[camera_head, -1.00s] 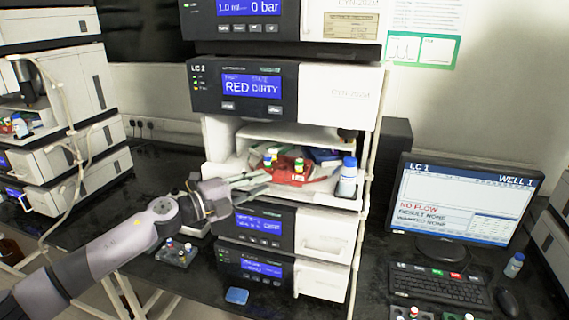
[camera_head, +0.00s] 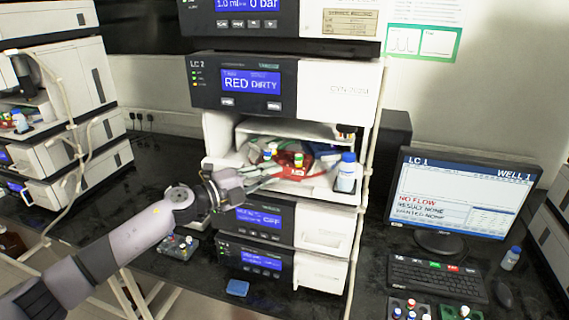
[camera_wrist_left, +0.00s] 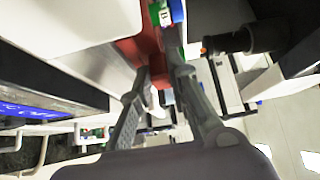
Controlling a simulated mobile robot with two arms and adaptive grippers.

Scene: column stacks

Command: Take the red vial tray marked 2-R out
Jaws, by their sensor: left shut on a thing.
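The red vial tray (camera_head: 294,171) sits in the open bay of the instrument stack, with several vials with coloured caps standing in it. Its marking is too small to read. My left gripper (camera_head: 272,177) reaches into the bay from the left and is shut on the tray's near part. In the left wrist view the two fingers (camera_wrist_left: 160,78) close on a red part of the tray (camera_wrist_left: 146,48), with a green and a blue vial just beyond. My right gripper is not in view.
A white bottle with a blue cap (camera_head: 346,172) stands at the bay's right front edge, close to the tray. A dark vial rack (camera_head: 178,248) lies on the bench at left. A blue item (camera_head: 237,288) lies in front of the stack. A monitor (camera_head: 462,200) and keyboard stand at right.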

